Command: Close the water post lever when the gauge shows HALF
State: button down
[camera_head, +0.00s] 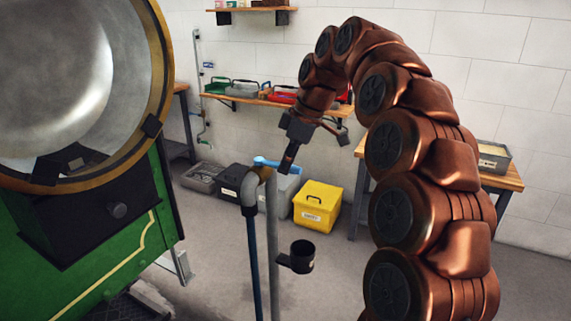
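The water post (272,240) is a thin grey upright pole in the middle of the view. A grey pipe elbow (250,187) sits at its top left, with a dark blue pipe or hose (255,265) running down from it. A light blue lever (266,161) lies roughly level at the top of the post. My gripper (288,164) points down over the lever's right part. Its fingers overlap the lever in the picture; I cannot tell whether they touch it, or whether they are open. I cannot make out a gauge or any reading.
The green steam tram (105,262) with its large round front (60,80) fills the left. A black cup (302,256) juts from the post on a bracket. A yellow box (317,207) and grey bins stand by the wall. A wooden bench (505,180) is at right.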

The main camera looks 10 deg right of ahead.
notch_tip(320, 180, up, 10)
jog(key=p, duration=0.6)
jog(key=shift+a, duration=0.15)
dwell(0.6)
jog(key=s+f+m+g+h, duration=0.1)
jog(key=s+f+m, duration=0.3)
jog(key=s, duration=0.9)
jog(key=s+d+f+m+g+h, duration=0.1)
jog(key=s+f+m, duration=0.4)
jog(key=s+f, duration=0.5)
jog(key=s+d+f+m+g+h, duration=0.1)
jog(key=s+f+m, duration=0.3)
jog(key=s, duration=1.3)
notch_tip(320, 180, down, 4)
jog(key=shift+d+r+h, duration=0.1)
jog(key=shift+d+h, duration=0.15)
jog(key=shift+h, duration=0.05)
jog(key=shift+s, duration=0.1)
